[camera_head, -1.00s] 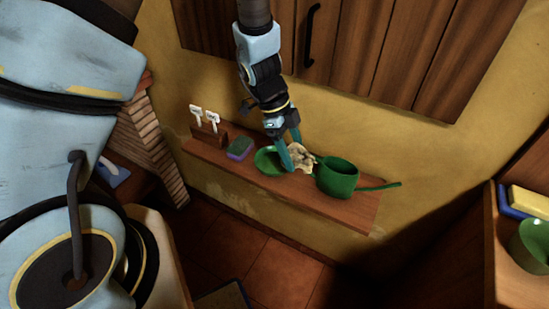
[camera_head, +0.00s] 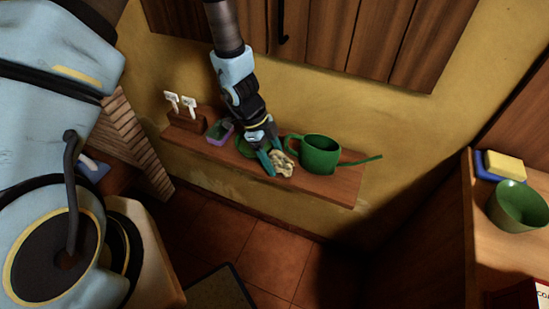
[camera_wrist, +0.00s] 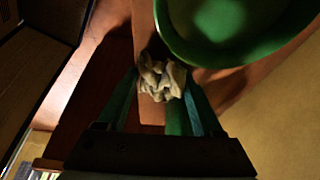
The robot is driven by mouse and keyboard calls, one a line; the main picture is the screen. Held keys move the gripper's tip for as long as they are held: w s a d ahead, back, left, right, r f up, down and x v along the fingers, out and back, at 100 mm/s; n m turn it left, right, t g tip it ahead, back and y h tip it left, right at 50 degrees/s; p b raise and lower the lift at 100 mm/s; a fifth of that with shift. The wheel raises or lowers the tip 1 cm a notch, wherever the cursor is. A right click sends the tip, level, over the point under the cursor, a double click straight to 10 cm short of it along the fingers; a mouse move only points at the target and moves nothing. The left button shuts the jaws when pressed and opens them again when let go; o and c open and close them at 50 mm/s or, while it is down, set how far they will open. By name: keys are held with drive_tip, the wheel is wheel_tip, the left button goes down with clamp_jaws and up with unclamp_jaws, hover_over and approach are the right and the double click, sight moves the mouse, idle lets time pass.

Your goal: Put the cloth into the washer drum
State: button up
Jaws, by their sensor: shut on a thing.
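In the wrist view the cloth (camera_wrist: 161,78) sits between the two fingertips. I cannot tell whether the cloth still touches the shelf. The washer drum is not in view.
At right, a counter bears a green bowl (camera_head: 519,206) and a yellow sponge (camera_head: 504,166). Floor below is open.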

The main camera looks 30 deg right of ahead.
drive_tip(key=shift+f, duration=0.1)
drive_tip(key=shift+f, duration=0.1)
drive_tip(key=o, duration=1.2)
drive_tip(key=v, duration=1.2)
drive_tip(key=shift+r+p, duration=0.2)
drive_tip(key=shift+p, duration=0.1)
